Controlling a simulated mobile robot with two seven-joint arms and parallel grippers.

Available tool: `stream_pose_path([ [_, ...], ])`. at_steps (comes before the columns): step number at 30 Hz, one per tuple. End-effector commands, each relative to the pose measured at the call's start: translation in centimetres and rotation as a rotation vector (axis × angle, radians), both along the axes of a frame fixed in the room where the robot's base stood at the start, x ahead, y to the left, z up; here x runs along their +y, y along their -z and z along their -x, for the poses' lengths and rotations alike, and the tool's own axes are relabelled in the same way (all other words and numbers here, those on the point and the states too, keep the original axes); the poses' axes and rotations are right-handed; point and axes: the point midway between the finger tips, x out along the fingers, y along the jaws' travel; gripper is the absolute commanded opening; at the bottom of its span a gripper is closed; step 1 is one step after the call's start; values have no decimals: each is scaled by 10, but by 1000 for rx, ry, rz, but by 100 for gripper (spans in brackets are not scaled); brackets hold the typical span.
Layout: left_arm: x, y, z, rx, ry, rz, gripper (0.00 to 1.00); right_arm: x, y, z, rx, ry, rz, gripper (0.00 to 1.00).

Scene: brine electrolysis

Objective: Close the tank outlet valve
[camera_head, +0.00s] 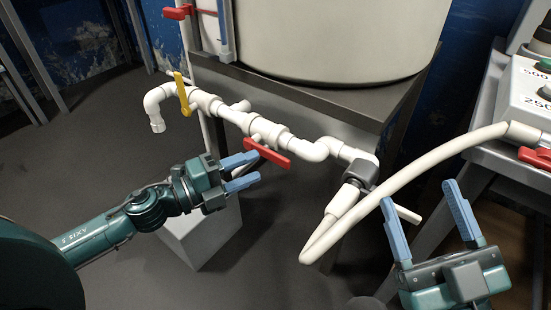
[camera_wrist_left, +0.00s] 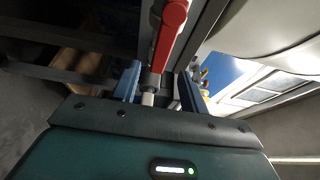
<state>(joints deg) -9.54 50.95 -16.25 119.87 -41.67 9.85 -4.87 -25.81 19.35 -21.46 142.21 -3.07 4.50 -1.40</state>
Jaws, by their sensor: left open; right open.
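A red valve handle (camera_head: 268,150) sits on the white pipe run (camera_head: 240,118) below the large tank (camera_head: 330,35), slanting down to the right. A yellow valve handle (camera_head: 182,93) stands upright further left on the same pipe. My left gripper (camera_head: 256,167) is open, its fingers pointing right, close to the red handle. In the left wrist view the red handle (camera_wrist_left: 170,35) appears ahead of the open fingers; I cannot tell whether they touch it. My right gripper (camera_head: 420,195) is open and empty at lower right, near the pale hose.
A pale hose (camera_head: 410,173) loops from the pipe's right end up to the right. The tank stands on a dark metal stand (camera_head: 300,93). Another red handle (camera_head: 178,12) is at the top left, and one (camera_head: 535,157) is at the right edge. A light box (camera_head: 205,235) stands below my left gripper.

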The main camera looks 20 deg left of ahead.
Motion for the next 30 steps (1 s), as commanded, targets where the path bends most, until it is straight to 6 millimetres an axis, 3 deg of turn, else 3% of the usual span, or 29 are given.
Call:
stream_pose_path([
  [14,-39,-1,-43,-2,-2,1,44,0,-1,0,2,0,0,65],
  [28,-45,0,-50,1,-1,-1,44,0,2,0,15,-1,0,65],
  [30,-45,0,-49,1,-1,-1,39,0,2,0,15,-1,0,65],
])
